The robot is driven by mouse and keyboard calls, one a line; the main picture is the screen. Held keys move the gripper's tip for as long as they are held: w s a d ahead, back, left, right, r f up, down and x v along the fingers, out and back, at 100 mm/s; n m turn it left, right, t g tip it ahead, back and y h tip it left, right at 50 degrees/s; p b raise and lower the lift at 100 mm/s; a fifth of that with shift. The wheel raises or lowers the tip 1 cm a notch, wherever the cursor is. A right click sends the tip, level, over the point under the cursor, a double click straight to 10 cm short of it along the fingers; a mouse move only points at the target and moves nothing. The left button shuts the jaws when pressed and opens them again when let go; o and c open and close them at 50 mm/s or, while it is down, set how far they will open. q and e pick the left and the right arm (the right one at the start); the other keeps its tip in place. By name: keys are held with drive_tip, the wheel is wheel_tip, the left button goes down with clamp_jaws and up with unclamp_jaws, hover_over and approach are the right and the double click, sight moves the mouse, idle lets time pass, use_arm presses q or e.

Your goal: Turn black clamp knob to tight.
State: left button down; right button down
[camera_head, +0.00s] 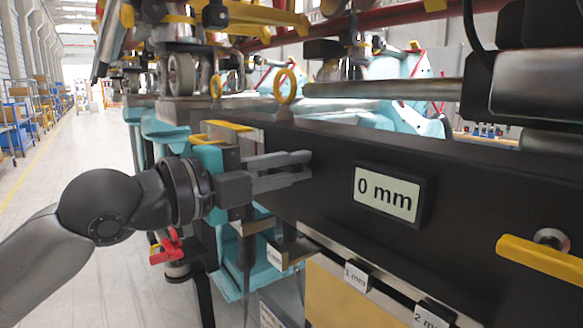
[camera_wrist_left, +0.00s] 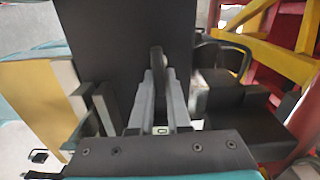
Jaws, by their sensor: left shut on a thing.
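My left gripper (camera_head: 303,167) reaches in from the left to the dark side face of a long beam (camera_head: 330,145). In the left wrist view its two grey fingers (camera_wrist_left: 160,95) are closed around a narrow, dark upright piece, which looks like the black clamp knob (camera_wrist_left: 157,62). The knob stands against a flat dark panel (camera_wrist_left: 110,40). In the head view the knob cannot be told apart from the fingers and the dark beam. No tight or loose marking on it can be read. My right gripper is not in view.
A display reading "0 mm" (camera_head: 388,193) sits on the beam right of my gripper. A yellow lever (camera_head: 540,260) sticks out at the right. Below are slots labelled 1 mm (camera_head: 356,276) and 2 mm (camera_head: 430,316). A red handle (camera_head: 168,246) lies below my arm. Open floor is at left.

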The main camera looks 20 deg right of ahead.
use_arm(q)
drive_tip(key=shift+f+m, duration=0.1)
drive_tip(key=shift+m, duration=0.3)
drive_tip(key=c, duration=0.9)
unclamp_jaws()
drive_tip(key=shift+b+v, duration=1.25)
drive_tip(key=shift+v, duration=6.4)
